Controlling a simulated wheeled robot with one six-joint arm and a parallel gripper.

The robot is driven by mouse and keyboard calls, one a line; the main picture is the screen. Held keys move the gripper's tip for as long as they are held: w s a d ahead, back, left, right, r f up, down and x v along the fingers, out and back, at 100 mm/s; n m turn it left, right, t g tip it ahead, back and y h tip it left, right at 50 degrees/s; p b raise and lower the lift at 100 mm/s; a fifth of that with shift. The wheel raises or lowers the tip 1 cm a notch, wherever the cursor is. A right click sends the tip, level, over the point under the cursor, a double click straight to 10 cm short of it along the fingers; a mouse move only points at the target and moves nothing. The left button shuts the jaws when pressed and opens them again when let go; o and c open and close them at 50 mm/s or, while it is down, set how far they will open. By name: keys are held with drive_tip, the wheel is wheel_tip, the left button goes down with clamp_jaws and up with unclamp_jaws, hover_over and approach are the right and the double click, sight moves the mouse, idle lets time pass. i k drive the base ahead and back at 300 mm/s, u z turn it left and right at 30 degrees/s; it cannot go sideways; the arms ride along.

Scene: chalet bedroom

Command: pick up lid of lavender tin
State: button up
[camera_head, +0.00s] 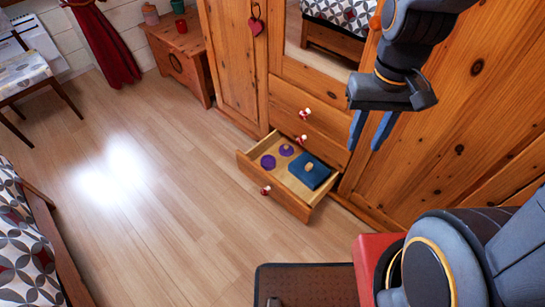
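An open bottom drawer (294,207) of the wooden wardrobe holds small objects. Inside are two small round purple things, one at the left (268,162) and one further back (287,150); I cannot tell which is the tin and which its lid. A blue flat square object (309,173) with a small tan piece on it lies at the right of the drawer. My gripper (370,145) is above and to the right of the drawer, pointing down, with its blue fingers apart and nothing between them.
The wardrobe (440,130) stands behind the drawer, with closed drawers above it. A small wooden chest (181,50) stands at the back left. A bed (35,250) is at the left edge and a chair (28,75) at the upper left. The wooden floor (170,190) in front is clear.

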sight(285, 150)
drive_tip(key=u, duration=0.8)
drive_tip(key=k, duration=1.1)
drive_tip(key=u, duration=1.15)
drive_tip(key=i, duration=1.2)
drive_tip(key=z, duration=1.45)
drive_tip(key=i, duration=0.65)
drive_tip(key=z, duration=0.75)
